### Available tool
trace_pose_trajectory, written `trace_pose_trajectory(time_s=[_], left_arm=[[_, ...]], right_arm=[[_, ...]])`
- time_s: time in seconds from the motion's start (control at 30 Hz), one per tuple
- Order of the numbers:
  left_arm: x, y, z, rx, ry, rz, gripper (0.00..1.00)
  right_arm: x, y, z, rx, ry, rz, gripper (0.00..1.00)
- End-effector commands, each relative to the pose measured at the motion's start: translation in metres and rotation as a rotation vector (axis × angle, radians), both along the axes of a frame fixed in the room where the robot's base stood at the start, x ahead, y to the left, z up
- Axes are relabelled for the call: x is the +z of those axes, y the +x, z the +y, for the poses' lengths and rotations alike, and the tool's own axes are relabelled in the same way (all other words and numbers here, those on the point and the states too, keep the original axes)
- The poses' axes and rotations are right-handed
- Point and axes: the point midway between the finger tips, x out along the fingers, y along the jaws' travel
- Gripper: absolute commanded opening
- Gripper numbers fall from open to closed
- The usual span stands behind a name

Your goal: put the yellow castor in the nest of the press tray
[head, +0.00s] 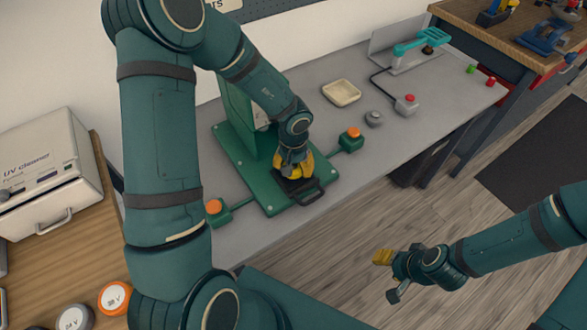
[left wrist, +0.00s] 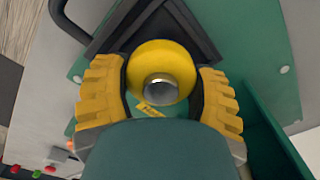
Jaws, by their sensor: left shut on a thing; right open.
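The yellow castor (left wrist: 146,60) is round with a grey metal centre. It sits between the yellow ribbed fingers of my left gripper (left wrist: 158,92), which is shut on it. In the head view my left gripper (head: 293,166) points down over the dark press tray (head: 309,196) on the green press base. The tray's dark angled edge also shows behind the castor in the left wrist view (left wrist: 208,38). The nest is hidden, and I cannot tell whether the castor touches the tray. My right gripper (head: 388,274) is open and empty over the floor.
The green press (head: 240,110) stands on the grey bench close to my left gripper. Orange buttons (head: 213,206) (head: 354,133) flank it. A cream dish (head: 341,92), a grey knob (head: 374,118) and a red-button box (head: 407,104) stand farther right. A UV cleaner (head: 45,175) is at left.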

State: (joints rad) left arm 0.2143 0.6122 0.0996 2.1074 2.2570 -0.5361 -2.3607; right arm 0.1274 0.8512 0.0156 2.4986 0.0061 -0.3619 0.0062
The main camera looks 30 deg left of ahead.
Motion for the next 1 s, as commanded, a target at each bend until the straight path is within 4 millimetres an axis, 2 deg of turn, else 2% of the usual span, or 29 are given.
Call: trace_pose_trajectory(time_s=[0.8,0.83,0.9,1.0], left_arm=[[-0.015,0.000,0.000,0.000,-0.001,-0.002,0.21],[-0.015,0.000,0.000,0.000,-0.001,-0.001,0.67],[-0.015,0.000,0.000,0.000,-0.001,-0.001,0.92],[-0.015,0.000,0.000,0.000,-0.001,-0.002,0.95]], right_arm=[[0.007,0.003,-0.001,-0.004,-0.002,-0.006,0.47],[0.007,0.003,0.000,-0.004,-0.002,-0.006,0.47],[0.007,0.003,-0.001,-0.004,-0.002,-0.006,0.47],[0.007,0.003,0.000,-0.004,-0.002,-0.006,0.47]])
